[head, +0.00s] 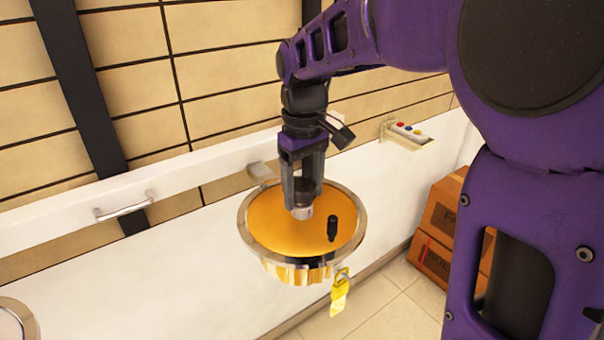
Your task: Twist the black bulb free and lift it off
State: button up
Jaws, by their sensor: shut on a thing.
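A round gold fixture (270,228) with a silver rim is in the middle of the head view. A short grey cylinder (302,213) shows just under the fingertips, at the gold surface. Whether the bulb is still seated there cannot be told. A small upright black peg (332,228) stands on the gold surface to the right of the gripper, apart from it.
A yellow tag (340,292) hangs at the fixture's lower right edge. A white ledge with a metal handle (124,208) runs behind. Cardboard boxes (440,215) stand on the tiled floor to the right.

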jog(key=shift+n, duration=0.3)
jog(key=shift+n+p, duration=0.45)
jog(key=shift+n, duration=1.25)
jog(key=shift+a+f+n, duration=0.1)
jog(key=shift+n, duration=1.6)
jog(key=shift+s, duration=0.1)
